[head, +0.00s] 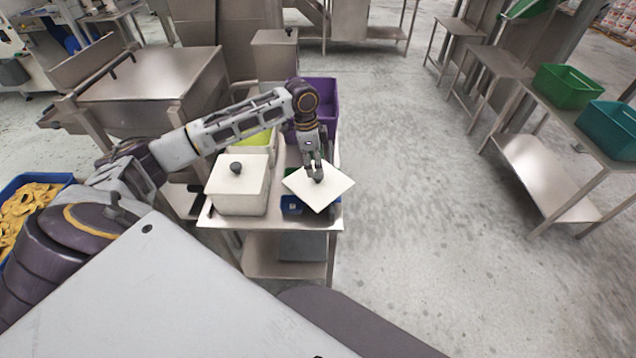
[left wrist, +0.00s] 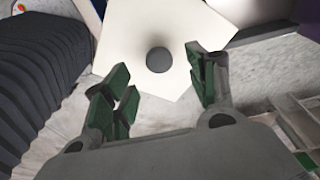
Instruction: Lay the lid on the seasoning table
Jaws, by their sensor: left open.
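The lid (head: 330,190) is a white square plate with a dark round knob. In the head view it sits turned at an angle above a blue bin (head: 292,205) at the front right of the steel table (head: 225,222). I cannot tell whether it rests on the bin. My left gripper (head: 316,174) is directly over the knob, pointing down. In the left wrist view the lid (left wrist: 135,30) shows its knob (left wrist: 158,60) just past the open fingers, with no finger visibly touching it. My right gripper is not in view.
A white box (head: 240,198) with a knobbed lid stands left of the lid. Purple (head: 322,100) and yellow-green (head: 258,138) bins stand behind. A steel bench (head: 150,75) is at the back left. The floor right of the table is clear up to a rack with green bins (head: 568,86).

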